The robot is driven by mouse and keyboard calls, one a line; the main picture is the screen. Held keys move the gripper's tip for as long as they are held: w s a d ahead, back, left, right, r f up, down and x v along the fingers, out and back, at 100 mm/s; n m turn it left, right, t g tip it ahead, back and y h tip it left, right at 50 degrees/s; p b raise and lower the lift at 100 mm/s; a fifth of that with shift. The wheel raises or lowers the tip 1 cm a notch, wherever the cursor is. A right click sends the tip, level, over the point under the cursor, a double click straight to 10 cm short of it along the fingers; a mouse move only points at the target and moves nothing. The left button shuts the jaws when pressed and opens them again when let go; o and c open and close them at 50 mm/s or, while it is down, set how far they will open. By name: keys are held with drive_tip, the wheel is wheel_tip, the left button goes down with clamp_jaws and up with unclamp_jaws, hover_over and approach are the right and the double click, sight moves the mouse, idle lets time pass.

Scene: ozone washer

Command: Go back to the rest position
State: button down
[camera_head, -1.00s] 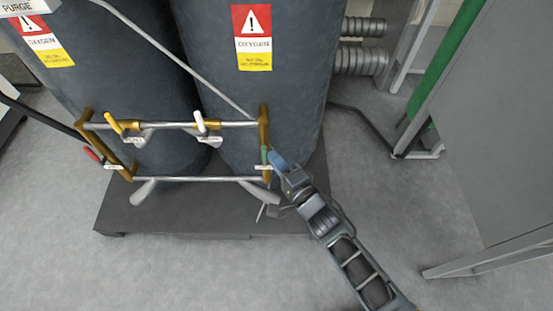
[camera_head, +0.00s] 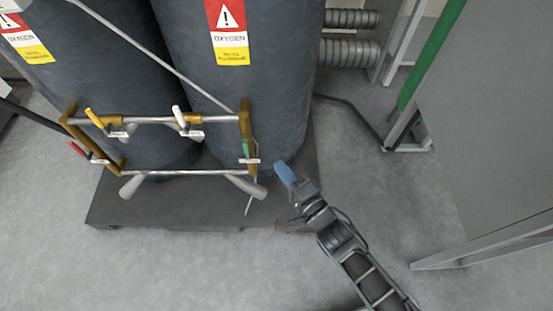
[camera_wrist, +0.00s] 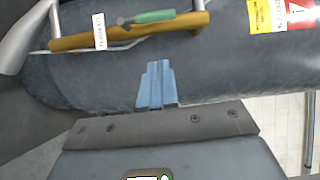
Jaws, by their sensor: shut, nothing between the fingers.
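My gripper (camera_head: 284,172) has blue fingers that are shut and empty. In the head view it is in front of the right oxygen tank's lower right side, apart from the pipe frame. In the wrist view my gripper (camera_wrist: 158,68) points toward the dark tank wall, below the brass pipe. The green-handled valve (camera_head: 245,149) is on the frame's right upright, left of my gripper. The same green handle (camera_wrist: 153,16) shows at the top of the wrist view.
Two dark oxygen tanks (camera_head: 265,90) stand on a dark base (camera_head: 160,208). The pipe frame (camera_head: 185,172) carries yellow, white and red handles. A grey panel (camera_head: 490,130) with a metal frame stands at right. Open floor (camera_head: 350,190) lies between base and panel.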

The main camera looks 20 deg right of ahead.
drive_tip(key=shift+v, duration=2.5)
drive_tip(key=s+d+r+n+g+h+p, duration=0.1)
drive_tip(key=s+d+r+n+p, duration=0.2)
drive_tip(key=s+r, duration=0.45)
drive_tip(key=s+d+r+n+h+p, duration=0.2)
drive_tip(key=s+d+r+n, duration=0.15)
drive_tip(key=s, duration=0.65)
drive_tip(key=s+r+n+h+p, duration=0.1)
drive_tip(key=s+r+n, duration=0.3)
drive_tip(key=r, duration=0.6)
drive_tip(key=s+r+n+g+h+p, duration=0.1)
drive_tip(key=s+r+n, duration=0.3)
drive_tip(key=s+r, duration=0.4)
wheel_tip(320, 180, up, 3)
drive_tip(key=shift+d+f+p, duration=0.1)
drive_tip(key=shift+d+p, duration=0.1)
drive_tip(key=shift+p, duration=0.35)
drive_tip(key=shift+s, duration=0.15)
